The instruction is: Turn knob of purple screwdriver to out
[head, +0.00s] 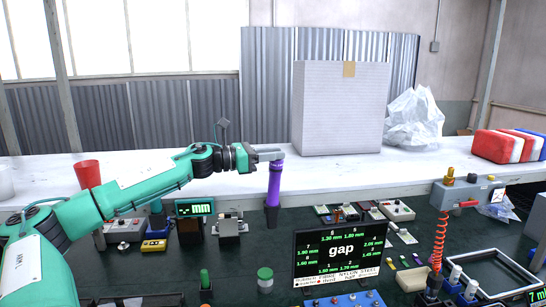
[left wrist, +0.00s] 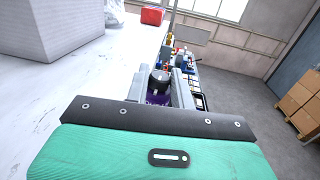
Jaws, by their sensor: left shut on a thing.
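The purple screwdriver (head: 274,187) hangs upright below my left gripper (head: 270,156) in the head view, with its dark end pointing down. My left gripper is shut on its upper end, above the dark work surface. In the left wrist view the screwdriver (left wrist: 158,98) shows between the two grey fingers of the left gripper (left wrist: 160,84), with a dark round knob (left wrist: 158,79) on top. The knob's setting cannot be read. My right gripper is not in view.
A white shelf (head: 400,168) runs behind, bearing a big white box (head: 340,108), a clear plastic bag (head: 412,118) and red and white blocks (head: 497,145). Below stand a screen reading "gap" (head: 337,257), a red coiled hose (head: 439,240) and several small devices. A red cup (head: 88,173) stands left.

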